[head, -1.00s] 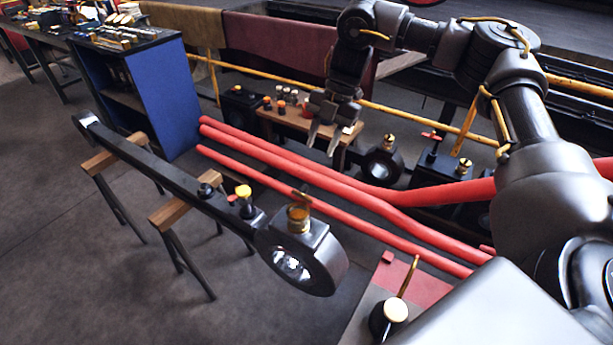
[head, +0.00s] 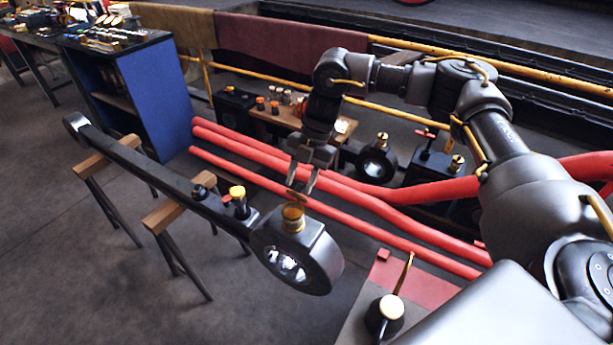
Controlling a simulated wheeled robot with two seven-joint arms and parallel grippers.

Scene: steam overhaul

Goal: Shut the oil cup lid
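The brass oil cup (head: 293,217) stands on top of the round end of a black connecting rod (head: 165,180). Its lid (head: 297,196) is tilted up above the cup, so the cup is open. My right gripper (head: 302,184) reaches down from above with its two fingers apart. The fingertips are at or just behind the raised lid; I cannot tell whether they touch it. Nothing shows held between the fingers. My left gripper is not in view.
The rod rests on wooden-topped trestles (head: 178,210). Red pipes (head: 390,212) run behind it. A small wooden table (head: 277,117) with jars stands farther back. A red-topped stand with a lever (head: 400,275) is at front right. Floor at left is clear.

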